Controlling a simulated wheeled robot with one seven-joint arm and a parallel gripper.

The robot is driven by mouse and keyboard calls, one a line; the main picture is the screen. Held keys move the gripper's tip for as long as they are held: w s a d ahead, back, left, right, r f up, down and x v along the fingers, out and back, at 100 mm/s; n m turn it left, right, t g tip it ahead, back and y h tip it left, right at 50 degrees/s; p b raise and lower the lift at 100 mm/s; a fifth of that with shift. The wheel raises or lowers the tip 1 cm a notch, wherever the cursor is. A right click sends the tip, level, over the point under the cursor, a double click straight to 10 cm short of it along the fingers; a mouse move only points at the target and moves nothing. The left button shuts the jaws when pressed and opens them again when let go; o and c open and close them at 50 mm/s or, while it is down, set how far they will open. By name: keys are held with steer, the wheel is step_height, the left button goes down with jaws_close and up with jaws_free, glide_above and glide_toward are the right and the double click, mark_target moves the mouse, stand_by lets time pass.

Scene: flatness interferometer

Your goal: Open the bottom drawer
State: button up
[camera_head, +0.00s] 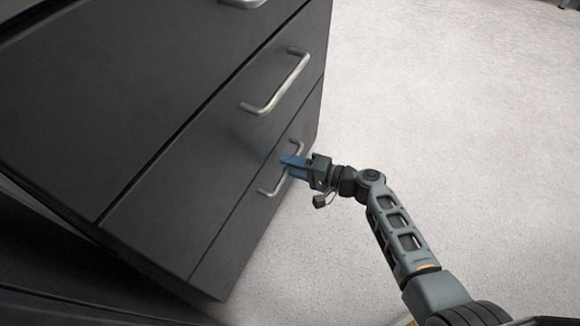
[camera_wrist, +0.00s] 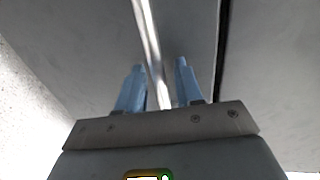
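The dark grey bottom drawer (camera_head: 232,238) is the lowest front of the cabinet and looks closed. Its silver bar handle (camera_head: 268,191) is partly covered by my gripper (camera_head: 290,166) in the head view. My gripper is at this handle, its blue fingers pointing toward the drawer front. In the wrist view, the handle (camera_wrist: 151,45) runs between the two blue fingers of my gripper (camera_wrist: 160,85). The fingers stand apart, one on each side of the bar, with gaps visible beside it.
Above the bottom drawer is another closed drawer (camera_head: 190,150) with its own silver handle (camera_head: 277,84). A further handle (camera_head: 243,3) shows at the top edge. The light speckled floor (camera_head: 440,110) to the right of the cabinet is clear.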

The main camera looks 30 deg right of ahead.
steer(key=shift+w+a, duration=0.2)
steer(key=shift+w, duration=0.05)
jaws_close()
steer(key=shift+f, duration=0.1)
stand_by(0.4)
